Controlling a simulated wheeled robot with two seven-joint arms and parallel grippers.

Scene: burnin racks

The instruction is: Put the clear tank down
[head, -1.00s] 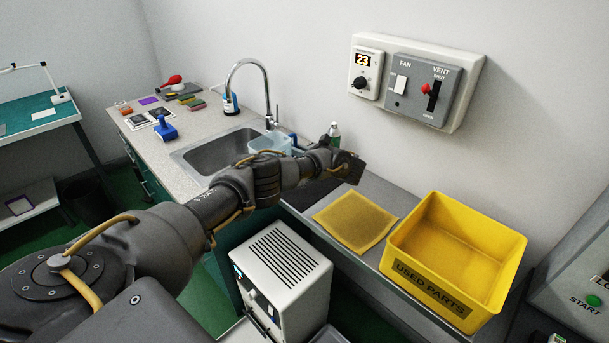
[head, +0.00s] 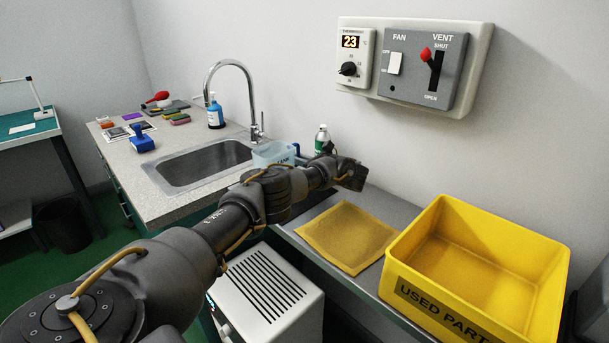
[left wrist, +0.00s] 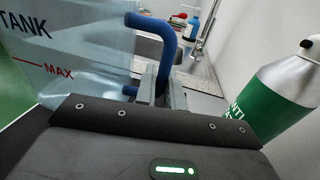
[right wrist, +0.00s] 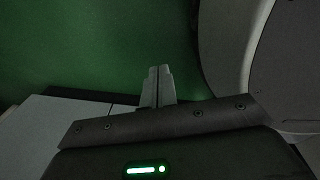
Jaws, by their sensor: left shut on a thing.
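The clear tank (head: 268,154) is a see-through bluish box with lettering, at the right end of the sink, partly hidden behind my left arm in the head view. In the left wrist view the tank (left wrist: 75,50) fills the left side, with TANK and a red MAX mark on its wall and a blue handle (left wrist: 168,40). My left gripper (left wrist: 162,88) is shut on that handle. Whether the tank's base touches anything is hidden. My right gripper (right wrist: 156,85) is shut with nothing visible between its fingers, above a green floor.
A green-labelled bottle (head: 322,140) stands close right of the tank. The sink (head: 205,165) and tap (head: 257,130) are left of and behind it. A yellow cloth or mat (head: 348,237) and a yellow USED PARTS bin (head: 480,270) are on the right. A white vented box (head: 268,290) stands below.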

